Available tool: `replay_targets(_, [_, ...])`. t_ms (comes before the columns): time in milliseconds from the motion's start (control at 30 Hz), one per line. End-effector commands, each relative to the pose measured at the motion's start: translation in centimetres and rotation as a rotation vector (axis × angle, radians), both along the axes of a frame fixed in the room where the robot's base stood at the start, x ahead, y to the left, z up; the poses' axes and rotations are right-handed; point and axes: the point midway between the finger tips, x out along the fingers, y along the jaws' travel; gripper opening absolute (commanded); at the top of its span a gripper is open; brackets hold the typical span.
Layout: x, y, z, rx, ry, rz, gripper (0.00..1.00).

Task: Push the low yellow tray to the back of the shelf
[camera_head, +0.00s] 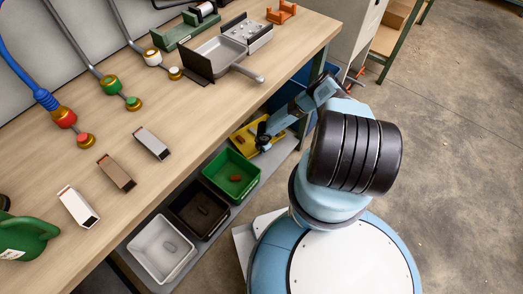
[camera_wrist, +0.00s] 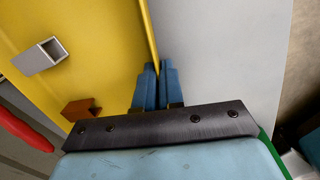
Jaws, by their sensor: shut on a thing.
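The low yellow tray (camera_head: 238,135) sits on the grey lower shelf (camera_head: 272,163) under the workbench, beyond the green bin. In the wrist view the tray (camera_wrist: 100,45) fills the left side, with its thin wall running up from between my blue fingertips. My gripper (camera_wrist: 152,88) is shut on that wall, one finger on each side. In the head view my gripper (camera_head: 264,136) is at the tray's near right side and hides part of it. A grey square tube piece (camera_wrist: 40,57) and a brown piece (camera_wrist: 82,108) lie in the tray.
A green bin (camera_head: 230,174), a dark brown bin (camera_head: 199,209) and a white bin (camera_head: 161,249) stand in a row on the same shelf. The wooden benchtop (camera_head: 210,110) overhangs them. A blue bin (camera_head: 290,92) is partly hidden beyond the tray.

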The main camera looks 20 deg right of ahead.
Motion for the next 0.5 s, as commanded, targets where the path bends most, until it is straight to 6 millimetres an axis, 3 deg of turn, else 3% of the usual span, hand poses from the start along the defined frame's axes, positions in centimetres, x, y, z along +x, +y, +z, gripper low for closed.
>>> replay_targets(500, [-0.2, 1.5, -0.1, 0.001, 0.003, -0.001, 0.0])
